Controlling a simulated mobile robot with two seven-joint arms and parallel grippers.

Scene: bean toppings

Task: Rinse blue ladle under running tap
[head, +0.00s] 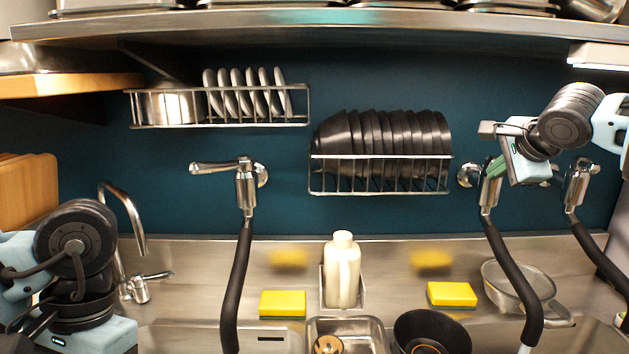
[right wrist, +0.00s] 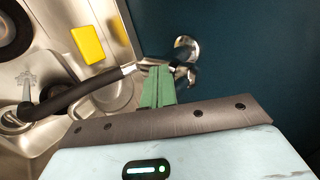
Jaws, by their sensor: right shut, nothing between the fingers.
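No blue ladle shows in either view, and I see no running water. The right sprayer tap (head: 489,190) is on the back wall, with a black hose (head: 512,285) hanging from it. My right gripper (head: 495,166) is at the top of this tap, and its green fingers are shut with nothing between them. In the right wrist view the fingers (right wrist: 158,88) lie over the tap's metal fitting (right wrist: 184,55); I cannot tell if they touch. My left gripper's body (head: 100,336) is at the lower left; its fingers are below the frame.
A left wall tap (head: 246,187), a far-right tap (head: 577,188) and a curved sink faucet (head: 125,210) stand around. Racks hang above.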

